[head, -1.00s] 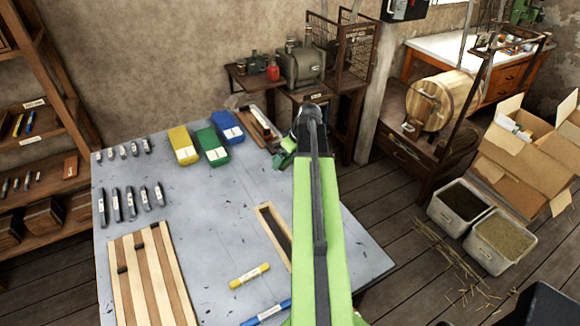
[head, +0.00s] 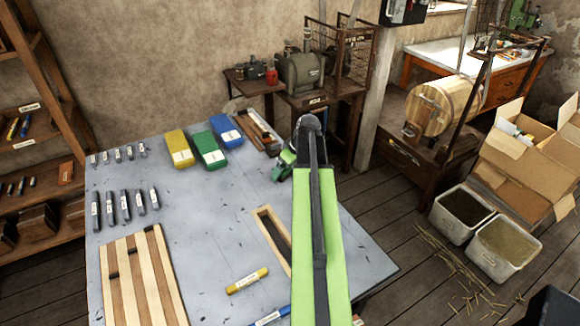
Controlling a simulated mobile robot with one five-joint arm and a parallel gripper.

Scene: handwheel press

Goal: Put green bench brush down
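My bright green arm reaches out over the right part of the grey table (head: 215,215) and bends down at its far end. Its links hide my gripper, so I cannot see the fingers or whether they are shut. A small dark green piece (head: 281,172) shows just left of the arm's far end, near the table's right edge. It may be part of the green bench brush, but most of it is hidden. I cannot tell whether it is held or touches the table.
Yellow (head: 179,149), green (head: 208,149) and blue (head: 227,131) boxes stand at the back. A narrow wooden tray (head: 264,224) lies beside my arm. A slatted wooden board (head: 140,275), several small labelled tools and a yellow marker (head: 247,281) lie nearer. The table's middle is clear.

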